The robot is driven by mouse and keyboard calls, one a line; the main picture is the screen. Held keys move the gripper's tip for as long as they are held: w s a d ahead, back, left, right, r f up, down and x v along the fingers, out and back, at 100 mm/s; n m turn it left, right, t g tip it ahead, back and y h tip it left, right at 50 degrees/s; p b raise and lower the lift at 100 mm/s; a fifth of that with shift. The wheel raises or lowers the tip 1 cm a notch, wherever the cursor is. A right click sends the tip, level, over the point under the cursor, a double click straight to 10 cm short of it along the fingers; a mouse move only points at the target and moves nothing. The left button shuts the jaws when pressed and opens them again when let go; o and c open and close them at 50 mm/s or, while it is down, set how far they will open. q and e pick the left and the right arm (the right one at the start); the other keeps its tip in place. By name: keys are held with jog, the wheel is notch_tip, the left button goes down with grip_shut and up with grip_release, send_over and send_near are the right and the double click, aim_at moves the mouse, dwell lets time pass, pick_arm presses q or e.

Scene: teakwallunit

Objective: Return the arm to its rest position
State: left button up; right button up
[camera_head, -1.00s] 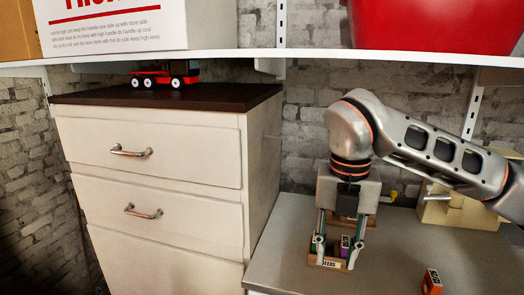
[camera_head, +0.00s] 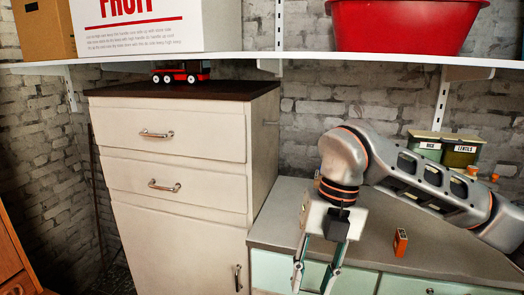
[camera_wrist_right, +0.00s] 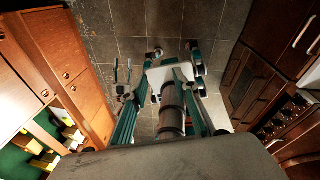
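My right arm (camera_head: 425,185) comes in from the right over the grey counter (camera_head: 450,262). Its right gripper (camera_head: 315,285) points down at the counter's front left edge, beside the cream cabinet. Its two fingers are apart and nothing shows between them; the tips reach the lower edge of the head view. The right wrist view looks down past teal bars to a dark tiled floor (camera_wrist_right: 105,50).
Green containers (camera_head: 460,152) stand behind my arm. The cream cabinet (camera_head: 180,215) bears a red toy truck (camera_head: 180,76). A shelf above holds a white fruit box (camera_head: 150,25) and a red tub (camera_head: 400,25).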

jog(key=s+a+n+g+y, duration=0.2)
jog(key=s+a+g+y, duration=0.1)
jog(key=s+a+y, duration=0.4)
jog(key=s+a+n+g+y, duration=0.25)
jog(key=s+a+y, duration=0.2)
jog(key=a, duration=0.55)
jog(key=w+d+r+m+t+y, duration=0.1)
jog(key=w+d+m+t+y, duration=0.1)
jog(key=w+m+t+y, duration=0.4)
jog(key=w+d+r+m+t+y, duration=0.2)
jog(key=w+m+t+y, duration=0.25)
jog(key=m+t, duration=0.4)
jog(key=w+d+f+m+t+h, duration=0.5)
jog(key=d+f+m+t+h, duration=0.5)
jog(key=f+m, duration=0.3)
jog(key=s+d+f+m+g+h, duration=0.1)
jog(key=d+f+m+h, duration=0.25)
jog(key=f, duration=0.35)
jog(key=s+d+f+m+g+h, duration=0.1)
jog(key=s+d+f+m+h, duration=0.1)
jog(key=d+f+h, duration=0.45)
jog(key=s+d+f+m+g, duration=0.1)
jog(key=s+d+f+g, duration=0.1)
jog(key=s+f, duration=0.4)
jog(key=s+d+f+m+g+h, duration=0.1)
jog(key=s+f+g, duration=0.1)
jog(key=s+f, duration=0.4)
notch_tip(320, 180, down, 4)
jog(key=shift+d+f+g, duration=0.1)
jog(key=shift+d+g, duration=0.3)
